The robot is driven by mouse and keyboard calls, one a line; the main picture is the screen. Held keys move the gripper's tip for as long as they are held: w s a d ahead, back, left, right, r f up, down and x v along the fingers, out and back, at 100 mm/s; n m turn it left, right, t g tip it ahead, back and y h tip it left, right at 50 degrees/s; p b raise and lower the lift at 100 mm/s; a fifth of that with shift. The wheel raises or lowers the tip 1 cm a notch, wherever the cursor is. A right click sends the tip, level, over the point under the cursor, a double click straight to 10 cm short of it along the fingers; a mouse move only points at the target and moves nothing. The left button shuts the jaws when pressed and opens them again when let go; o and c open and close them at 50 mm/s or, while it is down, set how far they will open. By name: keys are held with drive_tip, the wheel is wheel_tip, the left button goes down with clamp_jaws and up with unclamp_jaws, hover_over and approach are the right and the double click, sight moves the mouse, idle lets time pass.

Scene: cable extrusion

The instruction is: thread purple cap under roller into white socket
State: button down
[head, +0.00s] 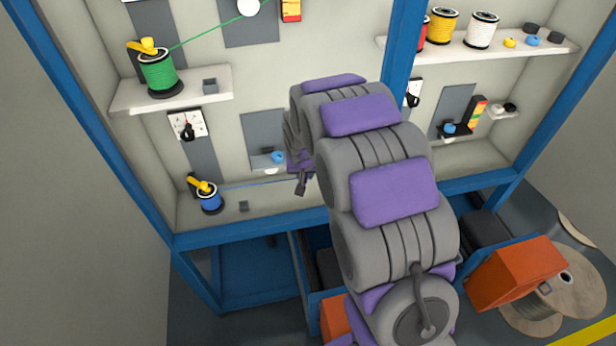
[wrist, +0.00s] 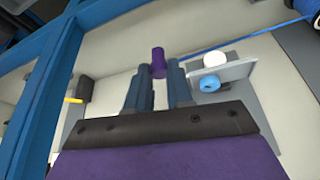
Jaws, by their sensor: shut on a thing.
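The purple cap (wrist: 158,60) is between the fingertips of my gripper (wrist: 160,72) in the wrist view, and my gripper is shut on it. A thin blue cable (wrist: 245,39) runs from near the cap to the right, towards the blue spool (wrist: 300,5). A white round piece (wrist: 215,58) and a blue round piece (wrist: 208,84) sit at a grey bracket just right of the fingers. I cannot tell whether the white piece is the socket. In the head view my gripper (head: 302,182) is by the lower panel, right of the blue roller (head: 277,156); the cap is not clear there.
The blue spool (head: 209,200) stands on the lower ledge at left. A green spool (head: 158,73) stands on the upper left shelf (head: 125,96). Blue frame posts (head: 405,35) edge the panel. My arm hides the middle. A black block (wrist: 82,88) sits left of my fingers.

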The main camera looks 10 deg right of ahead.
drive_tip(key=shift+m+h, duration=0.3)
drive_tip(key=shift+m, duration=0.5)
drive_tip(key=w+a+f+b, duration=0.1)
drive_tip(key=w+a+f, duration=0.1)
drive_tip(key=a+f, duration=0.2)
drive_tip(key=w+a+f+b, duration=0.2)
drive_tip(key=a+f, duration=0.2)
drive_tip(key=a, duration=0.2)
drive_tip(key=w+a+f+b, duration=0.1)
drive_tip(key=w+a+f, duration=0.2)
drive_tip(key=a+f, duration=0.2)
drive_tip(key=shift+s+a+f, duration=0.1)
drive_tip(key=shift+a+f, duration=0.2)
drive_tip(key=shift+a, duration=0.25)
drive_tip(key=d+p, duration=0.6)
drive_tip(key=d, duration=0.7)
drive_tip(key=shift+d+r, duration=0.15)
drive_tip(key=shift+d, duration=0.15)
drive_tip(key=shift+d+p, duration=0.6)
drive_tip(key=shift+d, duration=0.3)
